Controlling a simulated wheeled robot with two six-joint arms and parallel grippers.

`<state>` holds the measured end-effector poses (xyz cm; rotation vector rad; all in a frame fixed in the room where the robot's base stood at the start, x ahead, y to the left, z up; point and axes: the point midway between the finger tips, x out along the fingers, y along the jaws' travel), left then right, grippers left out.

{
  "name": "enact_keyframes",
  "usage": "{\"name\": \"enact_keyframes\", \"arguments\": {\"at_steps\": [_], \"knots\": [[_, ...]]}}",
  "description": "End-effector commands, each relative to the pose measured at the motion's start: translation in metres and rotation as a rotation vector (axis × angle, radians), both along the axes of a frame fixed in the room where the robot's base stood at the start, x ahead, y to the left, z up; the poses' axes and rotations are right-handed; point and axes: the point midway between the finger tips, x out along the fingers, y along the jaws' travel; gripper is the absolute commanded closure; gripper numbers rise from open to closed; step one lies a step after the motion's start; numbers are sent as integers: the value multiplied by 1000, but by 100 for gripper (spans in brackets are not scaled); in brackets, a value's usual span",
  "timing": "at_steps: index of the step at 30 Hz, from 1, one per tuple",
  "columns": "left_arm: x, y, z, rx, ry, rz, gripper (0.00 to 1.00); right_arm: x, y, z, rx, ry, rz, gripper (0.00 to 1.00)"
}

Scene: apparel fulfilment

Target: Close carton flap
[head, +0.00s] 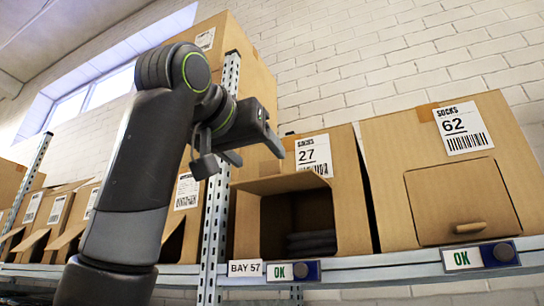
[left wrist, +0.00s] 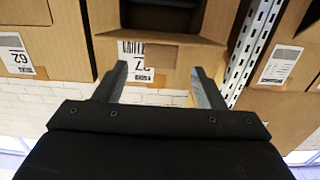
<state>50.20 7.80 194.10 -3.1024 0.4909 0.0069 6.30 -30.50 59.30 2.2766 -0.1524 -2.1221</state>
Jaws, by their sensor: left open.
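The carton labelled 27 (head: 350,200) stands on the shelf with its front opening uncovered. Its flap (head: 280,184) is swung up and sticks outward above the opening. Dark folded items (head: 312,240) lie inside. My left gripper (head: 252,152) is open and empty, just above and in front of the raised flap. In the left wrist view, which shows the carton upside down, the flap (left wrist: 150,52) covers part of the 27 label, and the fingers of my left gripper (left wrist: 158,72) are spread on either side of that label. I cannot tell whether they touch anything. My right gripper is not in view.
The carton labelled 62 (head: 385,175) stands to the right with its flap (head: 462,202) shut. A metal upright (head: 212,235) rises left of carton 27. More cartons (head: 55,215) with open fronts stand farther left. The shelf edge (head: 400,262) carries OK tags.

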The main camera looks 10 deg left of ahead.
Motion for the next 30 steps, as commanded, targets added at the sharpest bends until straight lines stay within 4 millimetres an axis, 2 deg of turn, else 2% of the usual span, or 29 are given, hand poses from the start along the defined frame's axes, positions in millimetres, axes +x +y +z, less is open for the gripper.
{"name": "enact_keyframes", "arguments": {"at_steps": [1, 6, 8, 12, 19, 25, 26, 30], "knots": [[11, -4, 5, 1, 3, -1, 36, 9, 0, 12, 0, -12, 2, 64], [40, -13, 5, 0, 1, 0, 36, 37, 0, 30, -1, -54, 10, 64], [48, -16, 4, 0, 0, -1, 36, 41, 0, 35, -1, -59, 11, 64], [62, -21, 3, 1, 0, -1, 36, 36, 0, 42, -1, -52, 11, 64], [71, -23, 0, 0, -2, 0, 36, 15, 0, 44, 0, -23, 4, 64], [71, -23, 0, 0, -2, 0, 36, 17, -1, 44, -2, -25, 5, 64], [71, -23, 0, 0, -2, 0, 38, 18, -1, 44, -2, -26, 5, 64], [71, -23, 0, 0, -2, 0, 56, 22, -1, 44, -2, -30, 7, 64]]}}
